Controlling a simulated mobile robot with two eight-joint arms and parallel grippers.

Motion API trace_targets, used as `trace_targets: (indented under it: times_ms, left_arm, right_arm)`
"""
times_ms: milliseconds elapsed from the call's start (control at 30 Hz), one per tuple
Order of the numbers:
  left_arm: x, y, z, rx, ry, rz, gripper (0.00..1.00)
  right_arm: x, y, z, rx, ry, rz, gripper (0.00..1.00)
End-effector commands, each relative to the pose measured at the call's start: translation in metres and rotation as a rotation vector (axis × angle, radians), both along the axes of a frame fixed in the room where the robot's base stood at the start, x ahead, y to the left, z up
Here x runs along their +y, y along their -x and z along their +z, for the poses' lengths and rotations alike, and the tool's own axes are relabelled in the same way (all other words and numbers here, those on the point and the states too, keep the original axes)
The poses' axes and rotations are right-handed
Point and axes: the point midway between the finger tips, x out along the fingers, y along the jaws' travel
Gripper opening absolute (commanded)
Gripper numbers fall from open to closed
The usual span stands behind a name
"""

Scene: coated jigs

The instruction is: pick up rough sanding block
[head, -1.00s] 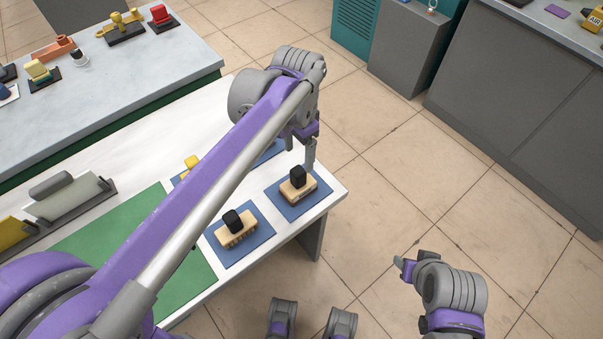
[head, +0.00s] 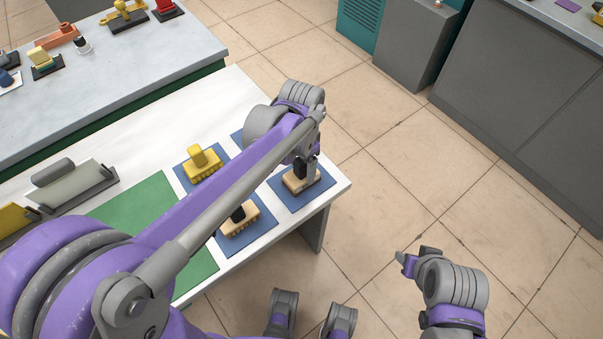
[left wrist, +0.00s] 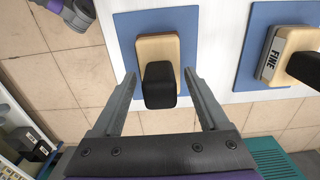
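A tan block with a black handle (head: 300,173) sits on a blue pad at the table's right corner. No marking on it is readable. My left gripper (head: 311,168) is over this block. In the left wrist view the open fingers of the left gripper (left wrist: 159,74) stand on either side of the black handle (left wrist: 160,87), with a gap at each side. A second block (left wrist: 293,50), marked FINE, lies to the right there. My right gripper (head: 403,261) is off the table at the lower right, its opening unclear.
Another tan block with a black handle (head: 240,222) is partly behind my left arm. A yellow block (head: 201,163) sits on a blue pad (head: 183,172) behind it. A green mat (head: 150,205) and grey holder (head: 75,187) lie left. Open floor lies right of the table.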

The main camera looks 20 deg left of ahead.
Motion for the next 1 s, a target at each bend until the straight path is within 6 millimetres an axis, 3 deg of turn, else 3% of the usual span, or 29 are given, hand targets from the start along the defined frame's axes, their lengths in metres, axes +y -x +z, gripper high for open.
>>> trace_targets:
  times_ms: [67, 400, 767, 867, 1000]
  left_arm:
    - [0.0, 0.0, 0.0, 0.0, 0.0, 0.0, 0.63]
    - [0.0, 0.0, 0.0, 0.0, 0.0, 0.0, 0.02]
    - [0.0, 0.0, 0.001, 0.0, 0.0, 0.0, 0.0]
    - [0.0, 0.0, 0.009, 0.0, 0.0, 0.0, 0.0]
    - [0.0, 0.0, 0.034, 0.0, 0.0, 0.0, 0.0]
  right_arm:
    - [0.0, 0.0, 0.0, 0.0, 0.0, 0.0, 0.5]
    - [0.0, 0.0, 0.0, 0.0, 0.0, 0.0, 0.5]
    - [0.0, 0.0, 0.0, 0.0, 0.0, 0.0, 0.5]
    - [0.0, 0.0, 0.002, 0.0, 0.0, 0.0, 0.5]
    - [0.0, -0.001, 0.005, -0.002, 0.0, 0.0, 0.5]
